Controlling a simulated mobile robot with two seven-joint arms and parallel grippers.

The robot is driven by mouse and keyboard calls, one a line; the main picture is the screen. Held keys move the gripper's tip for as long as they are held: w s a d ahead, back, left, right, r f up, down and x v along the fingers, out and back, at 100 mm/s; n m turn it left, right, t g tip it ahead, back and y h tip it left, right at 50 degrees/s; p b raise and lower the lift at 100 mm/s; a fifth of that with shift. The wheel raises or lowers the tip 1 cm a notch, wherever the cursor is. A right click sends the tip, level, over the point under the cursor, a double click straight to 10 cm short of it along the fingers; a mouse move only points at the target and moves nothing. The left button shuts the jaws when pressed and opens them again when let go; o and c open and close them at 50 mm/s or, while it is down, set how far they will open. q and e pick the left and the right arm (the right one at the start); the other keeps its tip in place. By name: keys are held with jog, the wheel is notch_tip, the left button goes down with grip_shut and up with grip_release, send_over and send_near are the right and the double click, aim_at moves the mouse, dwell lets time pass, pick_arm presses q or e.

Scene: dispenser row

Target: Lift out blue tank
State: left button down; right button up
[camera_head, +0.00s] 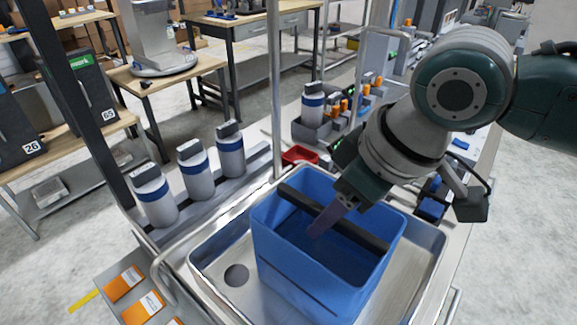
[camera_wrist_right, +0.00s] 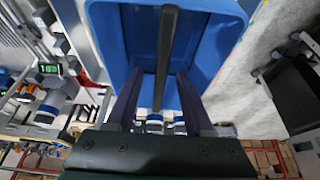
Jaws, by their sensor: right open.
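The blue tank (camera_head: 320,278) is an open-topped box standing upright in the metal sink basin (camera_head: 218,262). A black handle bar (camera_head: 362,234) runs across its top opening. My right gripper (camera_head: 322,224) reaches down over the tank from the upper right, and one purple finger overlaps the bar in the head view. In the right wrist view, the tank (camera_wrist_right: 105,25) and the bar (camera_wrist_right: 165,45) show, with the open fingers (camera_wrist_right: 160,88) on either side of the bar. Contact with the bar cannot be told. My left gripper is out of view.
Several grey bottles with blue bands (camera_head: 195,168) stand in a row left of the basin. A small red tray (camera_head: 299,155) lies behind the tank. A metal post (camera_head: 274,85) rises behind the basin. Orange-labelled cards (camera_head: 123,284) lie at the front left.

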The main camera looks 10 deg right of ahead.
jog(key=shift+c, duration=0.2)
grip_shut()
dwell(1.2)
jog(key=shift+w+a+r, duration=0.1)
jog(key=shift+r, duration=0.1)
